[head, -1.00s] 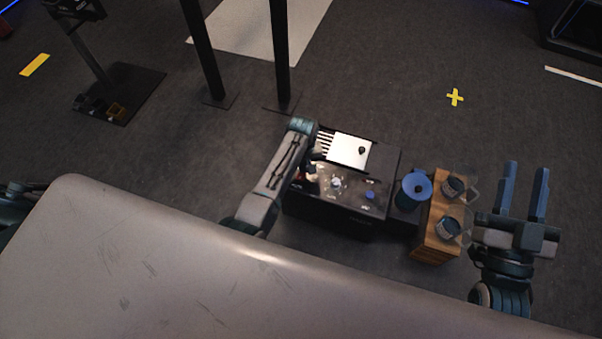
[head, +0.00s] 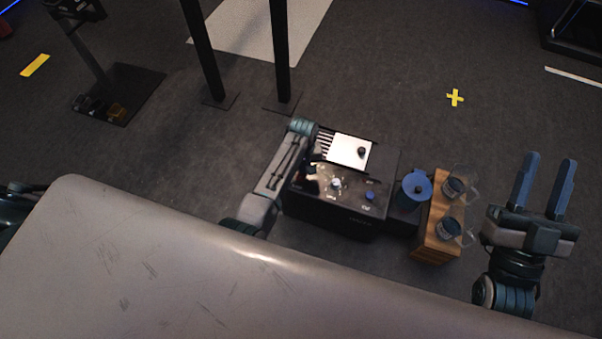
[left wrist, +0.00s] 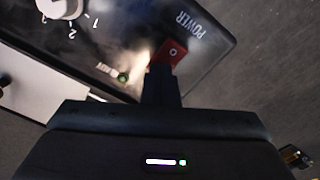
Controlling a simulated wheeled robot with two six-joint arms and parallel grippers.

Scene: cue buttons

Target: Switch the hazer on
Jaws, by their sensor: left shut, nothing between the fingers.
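The hazer (head: 340,218) is a black box with a control panel on top, in the middle of the head view. In the left wrist view its red rocker switch (left wrist: 173,51) sits beside the word POWER. My left gripper (left wrist: 162,78) is shut and empty, its fingertips at the near edge of the switch and covering part of it. I cannot tell whether they touch it. A small green lamp (left wrist: 123,77) marked READY is on the panel. My right gripper (head: 545,187) is open and empty at the right of the head view.
A white numbered knob (left wrist: 60,8) is on the panel. Right of the hazer are a blue-topped container (head: 414,188) and a wooden stand (head: 436,247) with two clear jugs. A large grey surface (head: 140,260) fills the lower left. Dark posts (head: 280,60) stand behind.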

